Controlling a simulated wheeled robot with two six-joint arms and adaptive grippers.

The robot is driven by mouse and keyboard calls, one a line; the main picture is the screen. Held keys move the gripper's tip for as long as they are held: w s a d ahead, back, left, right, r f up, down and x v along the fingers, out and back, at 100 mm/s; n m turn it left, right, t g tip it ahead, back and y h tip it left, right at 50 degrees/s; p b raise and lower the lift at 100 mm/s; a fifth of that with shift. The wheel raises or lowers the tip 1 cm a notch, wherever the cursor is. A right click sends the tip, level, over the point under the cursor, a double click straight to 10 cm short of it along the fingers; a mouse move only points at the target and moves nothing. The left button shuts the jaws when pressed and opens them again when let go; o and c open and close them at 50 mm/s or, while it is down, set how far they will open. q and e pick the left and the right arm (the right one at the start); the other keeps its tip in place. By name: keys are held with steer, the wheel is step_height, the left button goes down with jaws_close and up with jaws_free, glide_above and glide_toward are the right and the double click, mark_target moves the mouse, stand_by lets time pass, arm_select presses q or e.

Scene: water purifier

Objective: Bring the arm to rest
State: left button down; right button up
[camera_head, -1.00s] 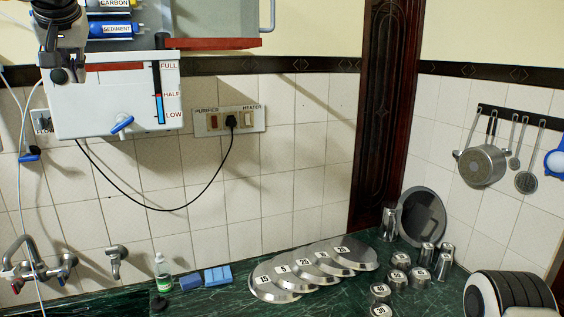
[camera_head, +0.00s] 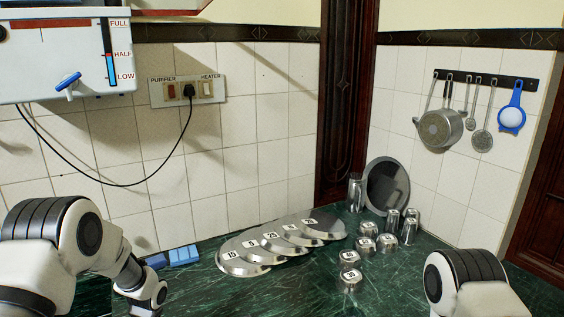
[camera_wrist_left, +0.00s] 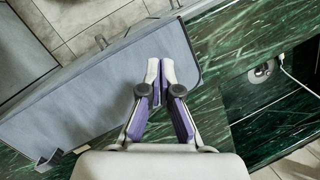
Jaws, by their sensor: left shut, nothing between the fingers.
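My left gripper (camera_wrist_left: 161,68) shows in the left wrist view. Its two purple-padded fingers are together at the tips, with nothing held between them. In the head view my left arm bends down at the lower left, over the counter, and its gripper is out of the frame. My right arm shows at the lower right, with its gripper outside the picture. The white purifier tank (camera_head: 66,62) hangs on the wall at the upper left, with a blue tap lever (camera_head: 68,82), well above my left arm.
A green marble counter (camera_head: 290,292) carries overlapping numbered steel plates (camera_head: 245,268), steel cups (camera_head: 350,280) and blue sponges (camera_head: 184,256). A socket panel (camera_head: 188,91) has a black cable plugged in. Utensils hang on a rack (camera_head: 485,79) at right.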

arm_select(q)
steer(key=s+d+f+g+h+b, duration=0.1)
steer(key=s+d+f+b, duration=0.15)
steer(key=s+f, duration=0.95)
steer(key=s+d+f+t, duration=0.1)
steer(key=s+d+t, duration=0.1)
steer(key=s, duration=0.5)
steer(key=s+d+t, duration=0.2)
steer(key=s, duration=0.6)
steer(key=shift+f+h, duration=0.3)
steer(key=shift+f, duration=0.1)
